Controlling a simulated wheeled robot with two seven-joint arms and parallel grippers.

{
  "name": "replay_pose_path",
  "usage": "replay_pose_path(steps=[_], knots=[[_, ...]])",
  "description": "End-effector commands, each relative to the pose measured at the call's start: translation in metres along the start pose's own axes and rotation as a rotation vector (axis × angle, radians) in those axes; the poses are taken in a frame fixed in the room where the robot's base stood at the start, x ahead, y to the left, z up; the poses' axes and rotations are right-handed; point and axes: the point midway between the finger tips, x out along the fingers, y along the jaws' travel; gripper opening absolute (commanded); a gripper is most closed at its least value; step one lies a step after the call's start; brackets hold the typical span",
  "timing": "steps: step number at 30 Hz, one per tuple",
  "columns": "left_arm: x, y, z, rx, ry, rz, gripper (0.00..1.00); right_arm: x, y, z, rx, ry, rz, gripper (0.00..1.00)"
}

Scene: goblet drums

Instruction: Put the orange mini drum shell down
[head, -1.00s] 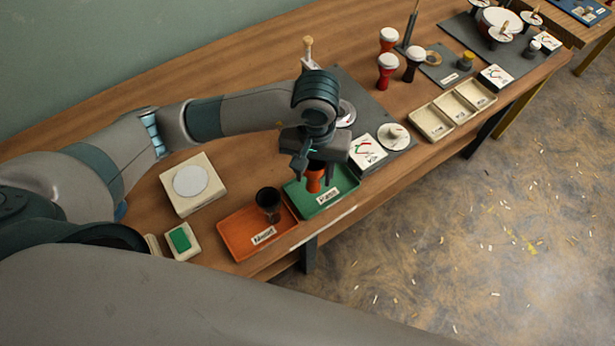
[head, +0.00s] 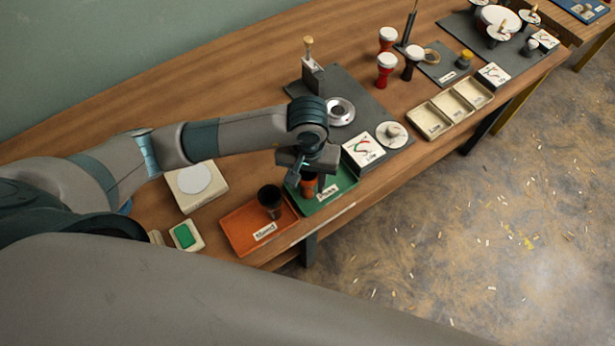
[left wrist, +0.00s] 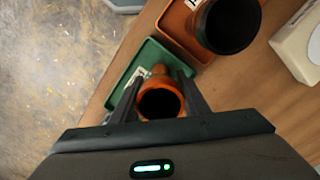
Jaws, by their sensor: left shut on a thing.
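The orange mini drum shell (head: 309,184) is upright at the green tray (head: 343,185), seen partly behind my left gripper (head: 312,170) in the head view. In the left wrist view the shell (left wrist: 161,101) shows its open dark mouth between the two fingers of my left gripper (left wrist: 159,100), which is shut on it. The green tray (left wrist: 119,92) lies below the shell. I cannot tell whether the shell's foot touches the tray floor. My right gripper is not in view.
A scale (head: 196,186) and a green-topped box (head: 187,236) stand further left. A grey mat (head: 372,111) with metal parts lies right. The table's front edge is close.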

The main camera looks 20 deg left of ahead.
Motion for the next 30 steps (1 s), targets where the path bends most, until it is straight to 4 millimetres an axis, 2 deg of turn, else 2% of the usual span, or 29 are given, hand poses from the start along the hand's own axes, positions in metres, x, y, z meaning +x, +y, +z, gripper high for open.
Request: replay_pose_path(steps=[13,14,16,30], knots=[[0.0047,0.0,-0.0005,0.0,0.001,0.0,0.15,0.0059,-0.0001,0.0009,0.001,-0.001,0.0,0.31],[0.0043,-0.0001,-0.0004,0.0,0.001,0.0,0.44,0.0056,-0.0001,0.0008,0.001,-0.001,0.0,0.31],[0.0034,-0.0001,-0.0003,-0.001,0.0,0.0,0.6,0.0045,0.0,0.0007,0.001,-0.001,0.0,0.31],[0.0,0.0,0.0,0.0,0.0,0.0,0.6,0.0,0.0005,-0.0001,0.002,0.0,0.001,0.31]])
